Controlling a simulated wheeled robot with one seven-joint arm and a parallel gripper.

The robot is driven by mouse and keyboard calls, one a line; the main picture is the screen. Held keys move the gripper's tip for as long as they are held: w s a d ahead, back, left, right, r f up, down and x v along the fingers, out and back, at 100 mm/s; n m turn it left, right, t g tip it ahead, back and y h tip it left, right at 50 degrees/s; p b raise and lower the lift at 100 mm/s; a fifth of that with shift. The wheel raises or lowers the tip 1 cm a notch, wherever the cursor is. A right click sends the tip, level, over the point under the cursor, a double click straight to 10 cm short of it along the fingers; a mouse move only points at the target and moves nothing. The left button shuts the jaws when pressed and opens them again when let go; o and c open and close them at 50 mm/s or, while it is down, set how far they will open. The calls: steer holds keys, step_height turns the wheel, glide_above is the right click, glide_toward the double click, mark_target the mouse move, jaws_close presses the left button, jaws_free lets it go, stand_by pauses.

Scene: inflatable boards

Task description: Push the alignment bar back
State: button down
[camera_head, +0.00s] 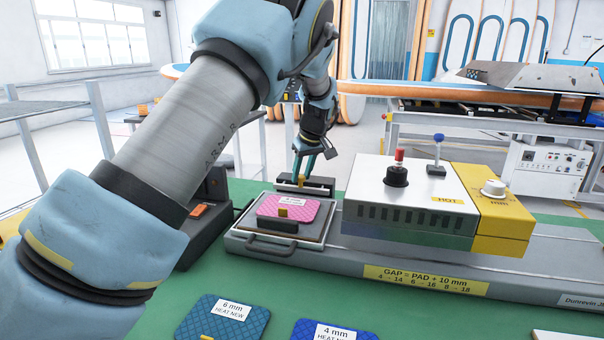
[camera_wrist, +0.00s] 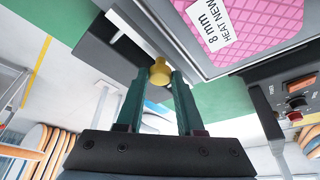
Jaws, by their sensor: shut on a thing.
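The alignment bar (camera_head: 322,187) is a dark block at the back edge of the press's flat tray, behind the pink pad (camera_head: 297,209). Its yellow knob (camera_wrist: 159,72) sits between the teal fingertips of my gripper (camera_wrist: 158,82) in the wrist view. My gripper (camera_head: 302,180) is shut on this knob, reaching down from behind the tray. The dark bar also shows in the wrist view (camera_wrist: 100,50), partly hidden by a finger. The pink pad, labelled 8 mm, lies flat on the tray and also shows in the wrist view (camera_wrist: 255,30).
The white and yellow press head (camera_head: 430,200) stands right of the tray. A blue 6 mm pad (camera_head: 222,320) and a darker blue 4 mm pad (camera_head: 335,332) lie on the green bench in front. A dark control box (camera_head: 205,225) stands left of the tray.

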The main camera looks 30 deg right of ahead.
steer(key=c, duration=0.5)
jaws_free()
steer(key=shift+w+d, duration=0.15)
steer(key=shift+d, duration=0.05)
steer(key=shift+c, duration=0.2)
steer(key=b+v, duration=0.2)
steer(key=v, duration=0.9)
steer(key=shift+a+f, duration=0.1)
steer(key=w+a+f+g, duration=0.1)
steer(key=a+f, duration=0.2)
steer(key=a, duration=0.9)
steer(key=w+a+f+g, duration=0.1)
steer(key=a+f, duration=0.2)
steer(key=a, duration=1)
steer(key=s+a+f, duration=0.3)
steer(key=s+a, duration=0.5)
steer(key=a, duration=0.2)
steer(key=s+a+f+m+p, duration=0.1)
steer(key=s+a+f, duration=0.2)
steer(key=s+a, duration=0.5)
steer(key=shift+s+a+m+g, duration=0.3)
steer(key=shift+a+g, duration=0.1)
steer(key=shift+a, duration=0.5)
